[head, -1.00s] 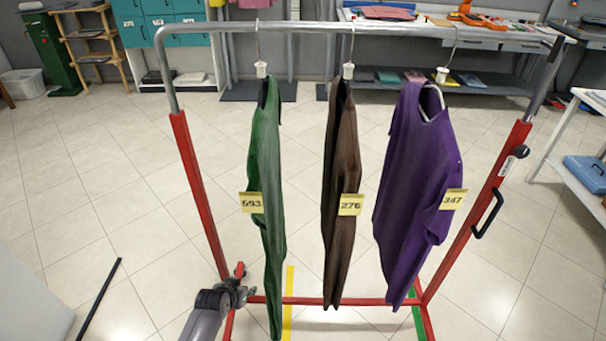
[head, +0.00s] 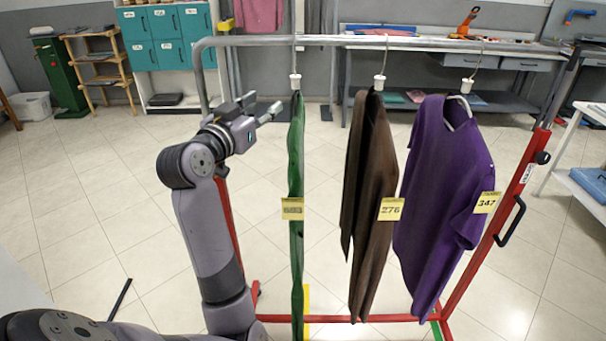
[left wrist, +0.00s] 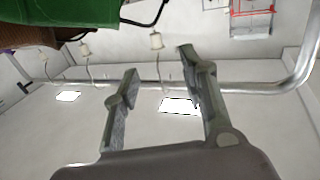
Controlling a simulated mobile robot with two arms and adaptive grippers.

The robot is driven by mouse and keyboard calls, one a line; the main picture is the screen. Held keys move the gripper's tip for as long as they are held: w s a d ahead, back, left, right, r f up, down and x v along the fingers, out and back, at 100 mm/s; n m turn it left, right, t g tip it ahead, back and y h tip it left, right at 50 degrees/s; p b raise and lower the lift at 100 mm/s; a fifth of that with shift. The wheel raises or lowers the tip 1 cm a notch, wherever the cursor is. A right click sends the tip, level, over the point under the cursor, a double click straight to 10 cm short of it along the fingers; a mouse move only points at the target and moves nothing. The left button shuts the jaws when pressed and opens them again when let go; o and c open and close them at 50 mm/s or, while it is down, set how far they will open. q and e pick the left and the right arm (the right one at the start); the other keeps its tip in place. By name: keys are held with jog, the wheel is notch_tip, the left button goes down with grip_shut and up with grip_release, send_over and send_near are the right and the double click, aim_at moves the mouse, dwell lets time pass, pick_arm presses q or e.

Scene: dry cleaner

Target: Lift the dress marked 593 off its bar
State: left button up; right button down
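The green dress (head: 296,180) hangs from the grey bar (head: 340,40) as the leftmost garment, seen almost edge-on. Its yellow tag (head: 292,209) is hard to read now but read 593 earlier. Its hanger has a white block (head: 295,81) below a thin hook. My left gripper (head: 263,103) is open and empty, just left of this hanger and below bar height. In the left wrist view its two fingers (left wrist: 157,62) are apart, with the bar (left wrist: 250,89) behind them and green cloth (left wrist: 95,12) at the top. My right gripper is out of view.
A brown garment (head: 370,190) tagged 276 and a purple one (head: 440,200) tagged 347 hang to the right. The rack's red post (head: 228,215) stands behind my left arm. A bench (head: 440,103) and teal lockers (head: 165,35) stand behind, with clear floor between.

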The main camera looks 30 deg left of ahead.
pick_arm(q)
jog(key=p, duration=0.2)
send_near(294, 87)
jog(key=w+a, duration=0.1)
jog(key=w, duration=0.4)
jog(key=w+p, duration=0.1)
jog(key=w, duration=0.2)
jog(key=w+p, duration=0.1)
jog(key=w, duration=0.1)
jog(key=shift+a+r+p, duration=0.1)
jog(key=shift+a+p, duration=0.2)
jog(key=shift+p, duration=0.05)
jog(key=shift+w+a, duration=0.1)
jog(key=shift+w, duration=0.3)
jog(key=shift+c, duration=0.3)
grip_shut()
